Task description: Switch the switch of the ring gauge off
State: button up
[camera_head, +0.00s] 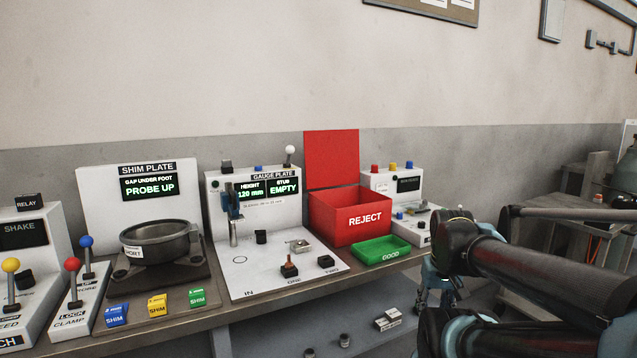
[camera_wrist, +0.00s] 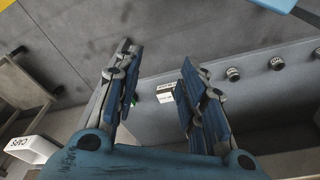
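No label reading ring gauge is legible. A white station (camera_head: 392,184) with red, yellow and blue knobs and a small dark screen stands at the bench's right end; its label is too small to read. The white gauge plate station (camera_head: 262,204) stands left of the red bin, its screens lit with "120 mm" and "EMPTY". My gripper (camera_wrist: 157,58) is open and empty in the wrist view, apart from both stations. My arm hides part of the area right of the bench.
A red reject bin (camera_head: 350,222) and a green tray (camera_head: 381,250) stand between the stations. A shim plate station (camera_head: 140,210) is farther left. Below the bench, a lower shelf (camera_head: 270,338) bears small parts; several round parts show near my gripper in the wrist view.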

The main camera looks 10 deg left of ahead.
aim_at(289, 149)
jog(key=z, duration=0.8)
jog(key=k, duration=0.95)
jog(key=u, duration=0.8)
